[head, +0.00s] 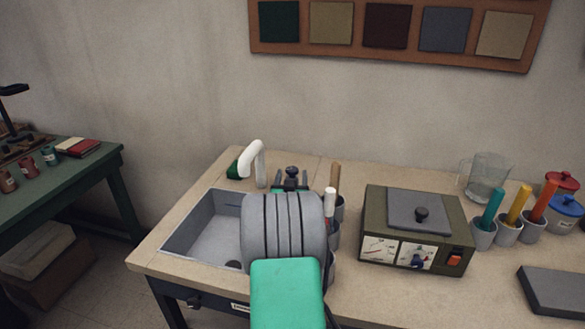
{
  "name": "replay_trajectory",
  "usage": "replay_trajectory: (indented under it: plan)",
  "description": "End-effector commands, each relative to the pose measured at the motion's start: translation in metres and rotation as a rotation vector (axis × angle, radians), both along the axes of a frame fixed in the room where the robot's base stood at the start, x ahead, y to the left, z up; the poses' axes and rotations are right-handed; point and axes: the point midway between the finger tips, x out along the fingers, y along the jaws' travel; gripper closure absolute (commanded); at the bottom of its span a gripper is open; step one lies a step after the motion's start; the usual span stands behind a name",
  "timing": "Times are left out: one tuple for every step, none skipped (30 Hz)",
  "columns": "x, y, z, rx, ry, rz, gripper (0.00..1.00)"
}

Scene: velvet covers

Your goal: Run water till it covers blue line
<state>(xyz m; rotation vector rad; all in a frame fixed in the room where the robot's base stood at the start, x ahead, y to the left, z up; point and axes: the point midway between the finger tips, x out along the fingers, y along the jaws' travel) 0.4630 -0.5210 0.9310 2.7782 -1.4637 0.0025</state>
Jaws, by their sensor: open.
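The grey sink (200,232) is set in the left end of the counter. A short blue line (232,206) shows on its back wall. A dark drain (233,264) shows on its floor, and I see no water there. The white curved spout (257,160) stands behind the sink, with no stream visible. A black knob (292,171) stands right of the spout. My gripper (291,182) is open at this knob, mostly hidden behind my grey and green arm. I cannot tell whether it touches the knob. My arm also hides the right part of the sink.
A green item (233,171) lies left of the spout. Cups with handled tools (335,203) stand close right of my arm. An olive box with dials (414,231), a clear jug (486,176), cups with coloured handles (507,229) and a grey slab (553,291) stand farther right.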

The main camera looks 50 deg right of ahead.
Motion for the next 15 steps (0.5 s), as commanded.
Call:
replay_trajectory:
  plan:
    - [0.004,-0.007,0.000,0.001,0.001,-0.001,0.39]
    - [0.008,-0.012,0.000,0.001,-0.001,-0.001,0.39]
    - [0.012,-0.019,0.000,0.001,-0.001,-0.001,0.39]
    - [0.016,-0.024,0.000,0.001,0.000,-0.001,0.39]
    - [0.019,-0.029,0.000,0.001,0.000,-0.001,0.39]
    - [0.024,-0.035,0.000,0.001,0.001,0.000,0.39]
    - [0.027,-0.039,0.000,0.001,0.001,0.000,0.39]
    - [0.030,-0.043,0.000,0.001,0.000,0.000,0.39]
    - [0.033,-0.047,0.001,0.001,-0.001,0.001,0.39]
    - [0.035,-0.050,0.000,0.001,0.000,0.001,0.39]
    - [0.036,-0.052,0.000,0.001,0.001,0.001,0.39]
    - [0.038,-0.054,0.000,0.001,0.001,0.001,0.39]
    - [0.038,-0.055,0.000,0.001,0.001,0.001,0.39]
    - [0.039,-0.055,0.000,0.002,0.001,0.001,0.39]
    - [0.039,-0.055,0.000,0.002,0.001,0.001,0.39]
